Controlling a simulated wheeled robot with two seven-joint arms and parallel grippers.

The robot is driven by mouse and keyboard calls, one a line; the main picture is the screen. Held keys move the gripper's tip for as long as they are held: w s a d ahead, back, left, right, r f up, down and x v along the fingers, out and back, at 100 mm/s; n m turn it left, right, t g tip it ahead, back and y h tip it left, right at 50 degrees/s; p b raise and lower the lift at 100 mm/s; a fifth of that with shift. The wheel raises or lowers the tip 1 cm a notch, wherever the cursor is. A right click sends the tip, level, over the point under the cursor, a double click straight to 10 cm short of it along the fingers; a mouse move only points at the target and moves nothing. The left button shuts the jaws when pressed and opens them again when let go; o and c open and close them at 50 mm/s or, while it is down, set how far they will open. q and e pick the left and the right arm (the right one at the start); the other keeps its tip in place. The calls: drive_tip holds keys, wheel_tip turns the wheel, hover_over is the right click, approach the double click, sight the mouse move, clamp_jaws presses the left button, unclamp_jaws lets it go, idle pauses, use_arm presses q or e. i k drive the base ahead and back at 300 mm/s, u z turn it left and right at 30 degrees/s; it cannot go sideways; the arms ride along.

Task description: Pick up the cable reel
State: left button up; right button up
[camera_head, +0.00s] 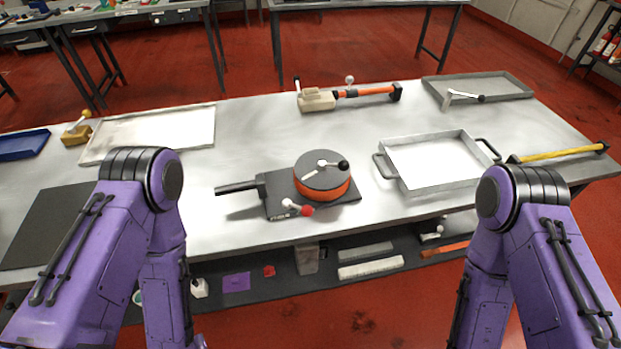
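The cable reel (322,181) looks like a round drum with a dark grey top and an orange side. A small crank with a black knob lies across its top. It sits on a dark flat base (278,194) near the front middle of the table, with a black handle (237,188) pointing left and a red-knobbed lever at the front. My two purple arms stand at the left and right, bent down at the front of the table. Both grippers are below the picture or hidden, so neither shows. Nothing of mine touches the reel.
A handled metal tray (436,184) stands right of the reel. A beige tool with an orange shaft (365,92) lies behind. A flat tray (190,127) and dark mat (40,222) are at left, a yellow bar (562,153) at right. A cluttered shelf runs below the table (240,225).

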sight(274, 188)
drive_tip(key=z, duration=2.6)
drive_tip(key=k, duration=2.1)
drive_tip(key=u, duration=0.9)
